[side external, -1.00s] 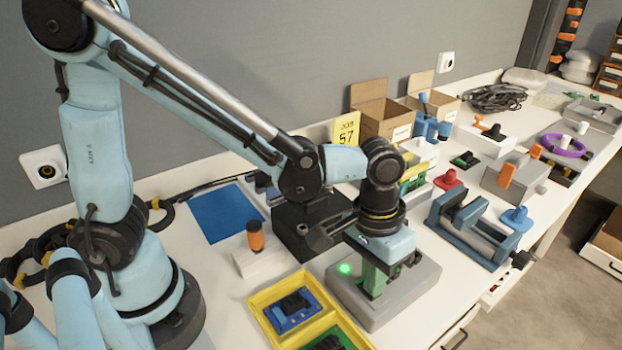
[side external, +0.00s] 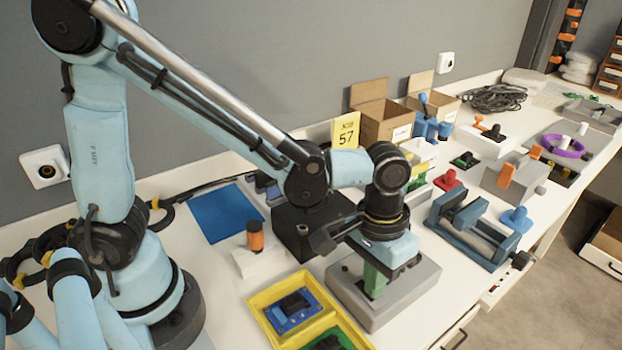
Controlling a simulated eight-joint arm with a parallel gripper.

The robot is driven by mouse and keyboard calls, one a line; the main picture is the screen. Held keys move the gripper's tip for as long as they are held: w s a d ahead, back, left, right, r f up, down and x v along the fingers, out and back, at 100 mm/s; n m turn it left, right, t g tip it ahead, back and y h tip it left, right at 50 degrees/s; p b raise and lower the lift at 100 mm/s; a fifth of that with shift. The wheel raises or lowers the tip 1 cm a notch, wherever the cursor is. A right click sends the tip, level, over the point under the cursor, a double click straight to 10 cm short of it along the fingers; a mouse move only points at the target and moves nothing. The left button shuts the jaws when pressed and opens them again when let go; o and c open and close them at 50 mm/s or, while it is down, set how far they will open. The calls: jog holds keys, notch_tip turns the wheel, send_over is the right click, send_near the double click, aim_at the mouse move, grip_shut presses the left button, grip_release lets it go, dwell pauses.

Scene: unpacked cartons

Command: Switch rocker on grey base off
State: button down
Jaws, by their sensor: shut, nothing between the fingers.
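The grey base (side external: 400,298) is a box on the white bench, below my wrist. My gripper (side external: 375,290) points down over its top, with green finger-like parts close to the surface. It is shut with nothing held. The rocker cannot be made out; my gripper seems to hide it. A small round indicator (side external: 345,268) on the base's left top is dark. I cannot tell whether the fingertips touch the base.
A yellow tray (side external: 262,293) with a blue module (side external: 293,311) stands close left of the base. A black block (side external: 290,240) stands behind it, and a blue vise (side external: 480,235) to the right. Open cartons (side external: 382,120) stand against the wall.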

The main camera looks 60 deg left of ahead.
jog(key=shift+a+f, duration=0.25)
jog(key=shift+a, duration=0.55)
jog(key=shift+r, duration=0.15)
notch_tip(320, 180, up, 14)
jog(key=shift+d+r, duration=0.15)
jog(key=shift+d, duration=0.1)
dwell(0.4)
jog(key=s+a+f+t, duration=0.1)
jog(key=a+f+t, duration=0.25)
jog(key=a, duration=0.45)
jog(key=a+f+t, duration=0.2)
jog(key=a+t, duration=0.2)
jog(key=a, duration=0.5)
jog(key=d+r+g, duration=0.3)
jog(key=d+g, duration=0.1)
jog(key=d, duration=0.4)
jog(key=d+r+g, duration=0.2)
jog(key=d+g, duration=0.1)
jog(key=d, duration=0.5)
jog(key=f, duration=0.4)
jog(key=d+f, duration=0.1)
jog(key=f, duration=0.4)
jog(key=w+d+f, duration=0.1)
jog(key=f, duration=0.3)
jog(key=shift+f, duration=0.15)
